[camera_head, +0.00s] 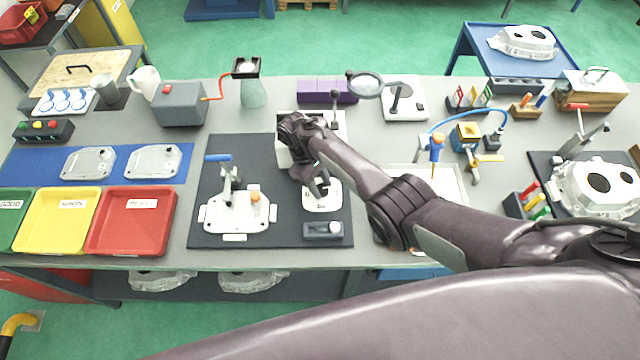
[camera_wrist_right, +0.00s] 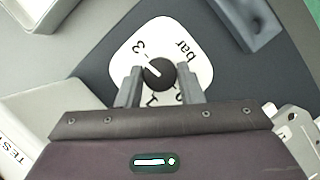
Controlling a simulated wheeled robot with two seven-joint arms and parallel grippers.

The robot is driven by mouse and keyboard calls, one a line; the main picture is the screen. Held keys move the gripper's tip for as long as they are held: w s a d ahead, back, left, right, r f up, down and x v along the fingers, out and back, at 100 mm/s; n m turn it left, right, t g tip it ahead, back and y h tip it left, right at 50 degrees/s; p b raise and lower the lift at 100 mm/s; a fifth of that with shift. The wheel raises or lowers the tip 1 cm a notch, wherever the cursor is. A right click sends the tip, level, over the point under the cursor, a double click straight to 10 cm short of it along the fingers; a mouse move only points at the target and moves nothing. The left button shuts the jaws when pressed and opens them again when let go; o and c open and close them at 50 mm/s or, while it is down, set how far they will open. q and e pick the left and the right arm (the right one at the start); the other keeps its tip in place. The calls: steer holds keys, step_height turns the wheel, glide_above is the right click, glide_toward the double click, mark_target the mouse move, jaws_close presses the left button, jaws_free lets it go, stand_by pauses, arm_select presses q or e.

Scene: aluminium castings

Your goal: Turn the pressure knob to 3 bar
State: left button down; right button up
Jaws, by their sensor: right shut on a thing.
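The pressure dial is a white rounded plate (camera_head: 322,200) on the dark mat, and its face also shows in the wrist view (camera_wrist_right: 120,62). It carries the printed words "3" and "bar"; other marks are partly hidden by the fingers. The round black knob (camera_wrist_right: 162,74) stands at its middle. A white pointer line on the knob points up-left in the wrist view, roughly toward the "3" mark. My right gripper (camera_head: 320,190) comes down over the dial. In the wrist view its fingers (camera_wrist_right: 159,84) are shut on the knob, one on each side. My left gripper is not in view.
A toggle clamp fixture (camera_head: 236,208) stands left of the dial. Behind are a magnifier (camera_head: 366,85) and a purple box (camera_head: 327,91). A red tray (camera_head: 133,222) is further left.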

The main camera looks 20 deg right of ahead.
steer(key=shift+m+y, duration=0.3)
steer(key=shift+m, duration=0.4)
steer(key=shift+w, duration=0.1)
steer(key=o, duration=1)
steer(key=shift+c, duration=0.2)
